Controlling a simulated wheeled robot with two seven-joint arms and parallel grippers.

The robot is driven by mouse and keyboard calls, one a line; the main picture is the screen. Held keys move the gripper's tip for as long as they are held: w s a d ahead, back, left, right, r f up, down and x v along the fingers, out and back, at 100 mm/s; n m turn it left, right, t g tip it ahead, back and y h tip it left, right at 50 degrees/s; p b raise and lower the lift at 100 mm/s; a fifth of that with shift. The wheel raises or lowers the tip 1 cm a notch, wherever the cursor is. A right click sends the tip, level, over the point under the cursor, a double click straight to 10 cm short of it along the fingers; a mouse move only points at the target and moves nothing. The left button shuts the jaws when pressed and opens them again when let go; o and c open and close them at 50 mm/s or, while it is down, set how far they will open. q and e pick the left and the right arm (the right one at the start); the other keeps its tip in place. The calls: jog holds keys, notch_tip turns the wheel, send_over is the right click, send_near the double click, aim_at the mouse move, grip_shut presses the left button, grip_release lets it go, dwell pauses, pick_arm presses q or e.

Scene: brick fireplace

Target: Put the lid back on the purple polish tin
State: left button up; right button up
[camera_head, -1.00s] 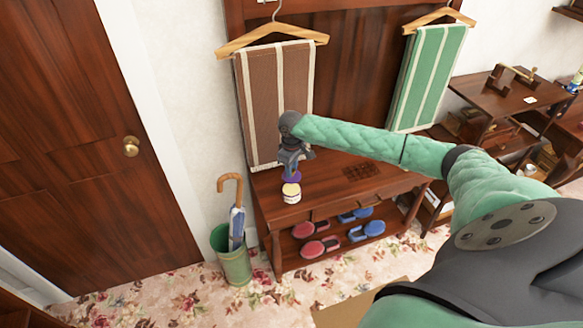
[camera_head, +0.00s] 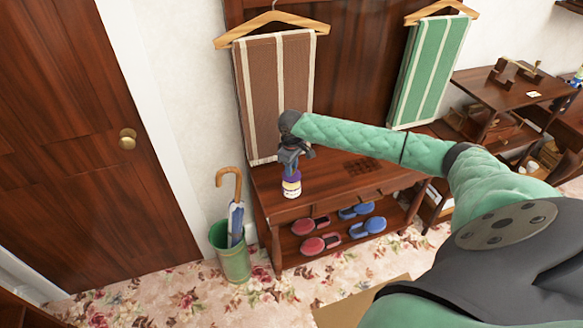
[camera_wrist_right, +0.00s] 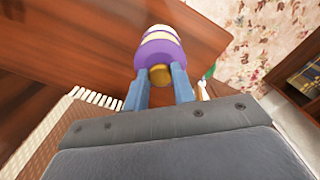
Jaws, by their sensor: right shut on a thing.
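The polish tin (camera_head: 291,189), cream with a purple band, stands upright near the left front of the wooden bench (camera_head: 330,178). The purple lid (camera_head: 291,175) is directly over the tin's mouth, with no clear gap between them in the head view. In the right wrist view the lid (camera_wrist_right: 159,53) has a gold-brown knob, and the tin (camera_wrist_right: 160,32) shows just beyond it. My right gripper (camera_head: 292,163) points down and is shut on the lid, its fingers (camera_wrist_right: 162,84) either side of the knob. Whether the lid is fully seated cannot be told. My left gripper is not in view.
Brown (camera_head: 270,90) and green (camera_head: 432,70) striped towels hang behind the bench. Several red and blue shoes or brushes lie on its lower shelf (camera_head: 345,243). A green umbrella stand (camera_head: 232,262) is at the left. The benchtop right of the tin is largely clear.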

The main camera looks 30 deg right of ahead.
jog(key=shift+f+b, duration=0.5)
jog(key=shift+f, duration=0.5)
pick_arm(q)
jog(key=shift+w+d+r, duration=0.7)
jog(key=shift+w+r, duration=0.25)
pick_arm(e)
jog(key=shift+f, duration=0.7)
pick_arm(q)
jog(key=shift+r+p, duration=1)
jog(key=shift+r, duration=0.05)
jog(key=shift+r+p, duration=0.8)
pick_arm(e)
jog(key=shift+f, duration=0.15)
dwell(0.9)
